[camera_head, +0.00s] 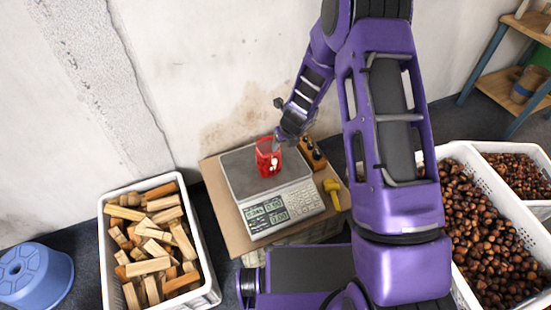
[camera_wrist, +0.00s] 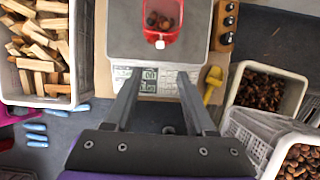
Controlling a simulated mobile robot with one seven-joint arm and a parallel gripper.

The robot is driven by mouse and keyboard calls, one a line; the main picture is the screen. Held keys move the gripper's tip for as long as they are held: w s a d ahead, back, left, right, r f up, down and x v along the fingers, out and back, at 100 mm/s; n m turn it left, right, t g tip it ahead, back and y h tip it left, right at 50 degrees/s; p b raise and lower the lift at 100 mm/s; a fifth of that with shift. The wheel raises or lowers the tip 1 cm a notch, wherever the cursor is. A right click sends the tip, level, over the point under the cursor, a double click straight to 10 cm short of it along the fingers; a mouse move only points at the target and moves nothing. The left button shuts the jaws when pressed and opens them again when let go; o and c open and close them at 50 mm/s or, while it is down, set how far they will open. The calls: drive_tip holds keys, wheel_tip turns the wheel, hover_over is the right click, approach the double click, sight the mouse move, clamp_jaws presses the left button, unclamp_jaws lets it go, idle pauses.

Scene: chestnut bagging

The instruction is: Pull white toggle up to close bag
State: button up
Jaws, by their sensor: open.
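A red bag (camera_head: 264,165) stands on the weighing scale (camera_head: 236,168). In the wrist view the red bag (camera_wrist: 172,37) is open at the top, with a few brown chestnuts (camera_wrist: 158,20) inside. The white toggle (camera_wrist: 159,44) shows at the bag's near side in the wrist view; white toggle parts (camera_head: 274,163) also show on the bag in the head view. My gripper (camera_wrist: 159,74) is open and empty, its fingertips apart and short of the toggle in the picture. In the head view my gripper (camera_head: 279,138) is by the bag's upper right; its fingers are hard to make out.
The scale sits on a cardboard-brown board (camera_head: 213,180). A block with dark knobs (camera_head: 312,153) and a yellow tool (camera_head: 332,194) lie right of it. A crate of wood pieces (camera_head: 110,265) stands left, chestnut crates (camera_head: 463,150) right. A wall rises behind.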

sight(275, 160)
drive_tip(key=b+x, duration=0.2)
drive_tip(key=x, duration=1.4)
drive_tip(key=shift+w+f, duration=0.2)
drive_tip(key=shift+w, duration=0.05)
drive_tip(key=shift+c, duration=0.2)
clamp_jaws()
drive_tip(key=shift+r, duration=0.1)
idle(0.4)
